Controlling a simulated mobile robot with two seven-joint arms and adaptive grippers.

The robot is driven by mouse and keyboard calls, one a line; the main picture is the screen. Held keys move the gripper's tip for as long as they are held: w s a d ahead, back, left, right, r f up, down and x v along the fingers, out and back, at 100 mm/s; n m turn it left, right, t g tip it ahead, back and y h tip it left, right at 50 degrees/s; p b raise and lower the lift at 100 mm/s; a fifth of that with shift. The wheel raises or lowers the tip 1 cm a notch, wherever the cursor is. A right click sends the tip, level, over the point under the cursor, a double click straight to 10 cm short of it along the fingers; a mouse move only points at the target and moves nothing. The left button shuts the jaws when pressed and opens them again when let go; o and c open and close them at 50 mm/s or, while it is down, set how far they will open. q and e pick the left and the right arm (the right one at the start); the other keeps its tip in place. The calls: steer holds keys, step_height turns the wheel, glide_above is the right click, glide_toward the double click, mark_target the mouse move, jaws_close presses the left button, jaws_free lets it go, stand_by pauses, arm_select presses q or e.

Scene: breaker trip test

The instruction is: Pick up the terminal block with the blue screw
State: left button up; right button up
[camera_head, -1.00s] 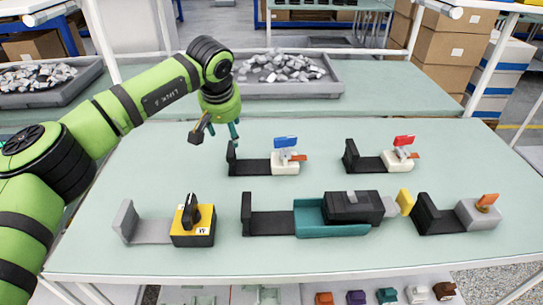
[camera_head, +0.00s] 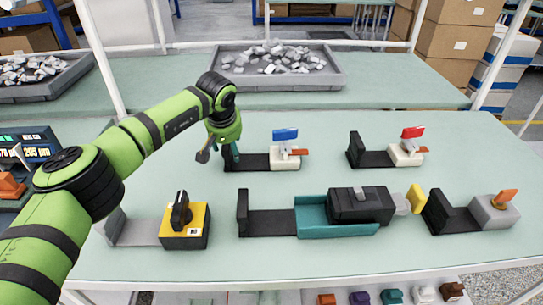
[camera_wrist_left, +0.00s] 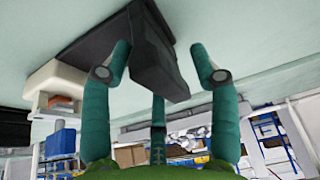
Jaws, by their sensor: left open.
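A cream block with a blue flag-like top (camera_head: 285,151) and an orange lever sits on a black L-shaped base (camera_head: 247,164) at the table's back middle. My left gripper (camera_head: 230,157) is open at the base's left, upright end. In the left wrist view, the black upright end (camera_wrist_left: 158,60) shows between the spread fingers (camera_wrist_left: 165,65); contact cannot be told. The cream block (camera_wrist_left: 57,82) and its blue part (camera_wrist_left: 60,142) show at that view's left. I cannot make out a blue screw on any block. My right gripper is not in view.
A similar unit with a red top (camera_head: 412,132) stands to the right. In front are a yellow box with a black knob (camera_head: 185,225), a teal tray with a black block (camera_head: 312,213), and a grey block with an orange lever (camera_head: 494,211). Small coloured blocks (camera_head: 390,297) lie below the table edge.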

arm_select(q)
jaws_close()
steer(key=shift+r, duration=0.1)
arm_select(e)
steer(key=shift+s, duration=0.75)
arm_select(q)
steer(key=shift+r, duration=0.15)
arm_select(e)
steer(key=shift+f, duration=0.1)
arm_select(q)
steer(key=shift+w+r+b, duration=0.1)
steer(key=shift+r+b, duration=0.2)
steer(key=shift+r, duration=0.25)
step_height(320, 180, up, 3)
steer(key=shift+b, duration=0.35)
steer(key=s+d+r, duration=0.2)
steer(key=d+r, duration=0.1)
steer(key=d, duration=0.2)
steer(key=s+d+r+b, duration=0.1)
steer(key=s+d+r, duration=0.2)
steer(key=d, duration=0.2)
steer(key=shift+d+r, duration=0.3)
steer(key=shift+d, duration=0.05)
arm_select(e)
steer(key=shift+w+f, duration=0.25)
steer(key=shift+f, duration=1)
arm_select(q)
steer(key=shift+w, duration=0.1)
